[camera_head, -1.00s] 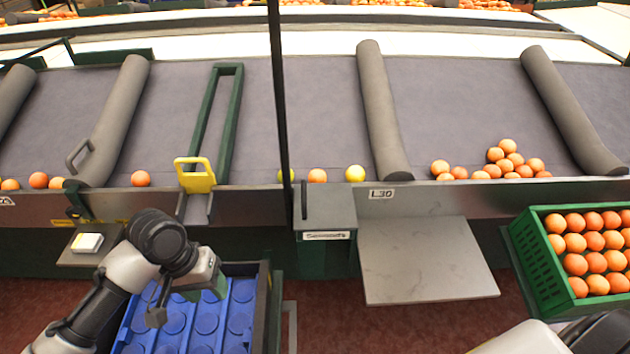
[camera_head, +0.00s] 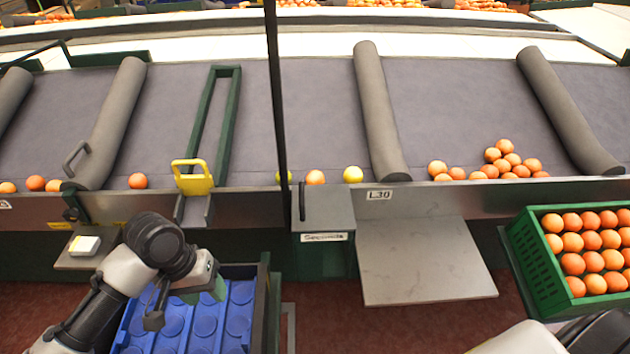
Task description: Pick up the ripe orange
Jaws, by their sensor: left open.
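A lone orange (camera_head: 138,181) lies farther left on the belt. My left gripper (camera_head: 172,303) is open and empty above the blue tray, below and left of these fruits, well apart from them. My right arm shows only in part at the bottom right; its gripper is out of view.
A blue tray (camera_head: 240,318) with round cups stands below my left gripper. A green crate (camera_head: 528,258) full of oranges stands at the right. A grey shelf (camera_head: 420,262) and a "Seconds" box (camera_head: 325,222) front the belt. A thin dark post (camera_head: 275,90) rises before it.

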